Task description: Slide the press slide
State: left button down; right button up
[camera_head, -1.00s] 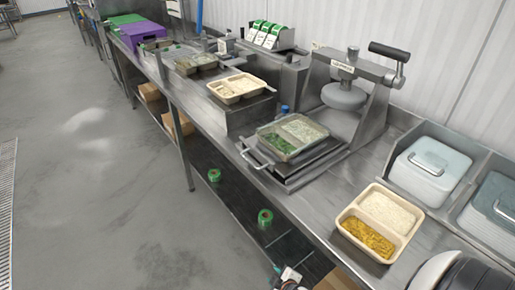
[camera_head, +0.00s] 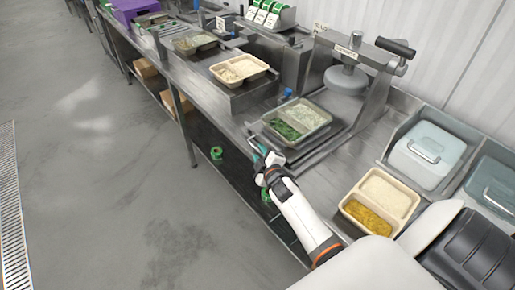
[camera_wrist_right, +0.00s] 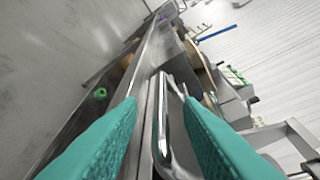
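The press slide (camera_head: 312,153) is a flat metal plate under the press, with a looped metal handle at its front-left end. A two-compartment tray (camera_head: 298,119) with rice and green vegetables sits on it. The press (camera_head: 349,79) stands behind, its round head raised above and behind the tray. My right gripper (camera_head: 258,148) is at the handle end of the slide. In the right wrist view, the handle (camera_wrist_right: 163,115) lies between the two teal fingers, which stand apart with gaps on both sides. My left gripper is not in view.
Another tray (camera_head: 239,69) stands on a raised metal block. My right forearm crosses the counter's front edge; the floor at left is clear.

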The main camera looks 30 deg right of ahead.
jog(key=shift+x, duration=1.5)
grip_shut()
